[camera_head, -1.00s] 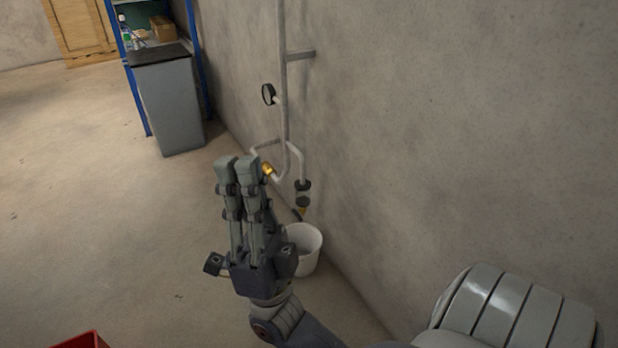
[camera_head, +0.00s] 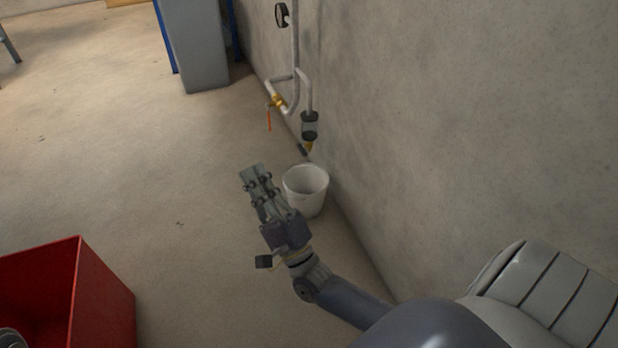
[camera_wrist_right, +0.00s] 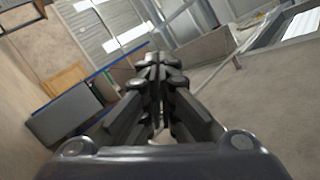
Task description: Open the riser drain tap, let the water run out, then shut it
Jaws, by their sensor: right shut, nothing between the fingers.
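The riser pipe (camera_head: 295,55) runs down the wall at the upper middle of the head view. A brass valve (camera_head: 278,101) with an orange lever (camera_head: 269,119) hanging down sits on its left branch. A white bucket (camera_head: 305,191) stands on the floor below. My right gripper (camera_head: 252,172) is shut and empty, left of the bucket and apart from it; its closed fingers (camera_wrist_right: 158,68) fill the middle of the wrist view. I see no running water.
A round gauge (camera_head: 282,15) is on the riser. A grey cabinet (camera_head: 197,45) stands by the wall at the back. A red box (camera_head: 100,300) is at the lower left. The floor between is clear.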

